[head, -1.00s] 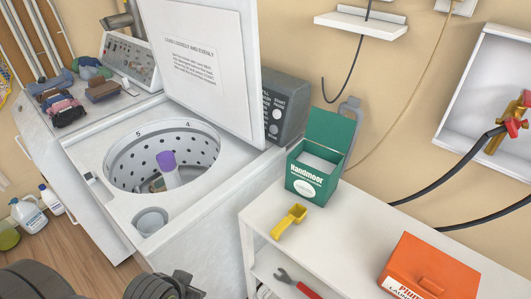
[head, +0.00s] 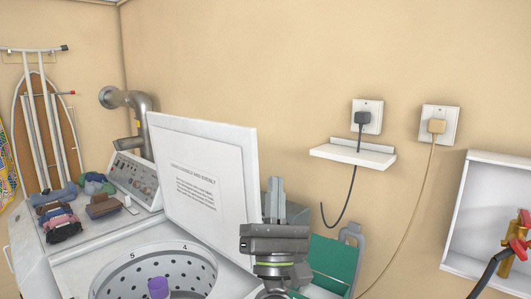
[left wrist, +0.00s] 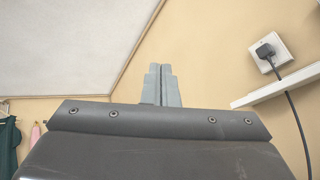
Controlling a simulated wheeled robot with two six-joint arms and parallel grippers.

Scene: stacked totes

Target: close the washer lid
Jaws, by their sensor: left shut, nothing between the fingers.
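The white washer lid (head: 203,190) stands raised and leans back behind the round drum opening (head: 155,272), with a printed notice on its inner face. A purple-capped agitator (head: 158,288) stands in the drum. My left gripper (head: 275,180) points up, just right of the lid's right edge in the head view, with its fingers together and nothing between them. The left wrist view shows the closed fingers (left wrist: 161,67) with the lid (left wrist: 70,40) filling the upper left. I cannot tell whether they touch. The right gripper is out of view.
A green box (head: 333,262) stands right of my gripper. Folded clothes (head: 60,218) lie on the machine at left, by a grey pipe (head: 133,100). A wall shelf (head: 352,155) sits below a plugged socket (head: 366,117). The space above the drum is clear.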

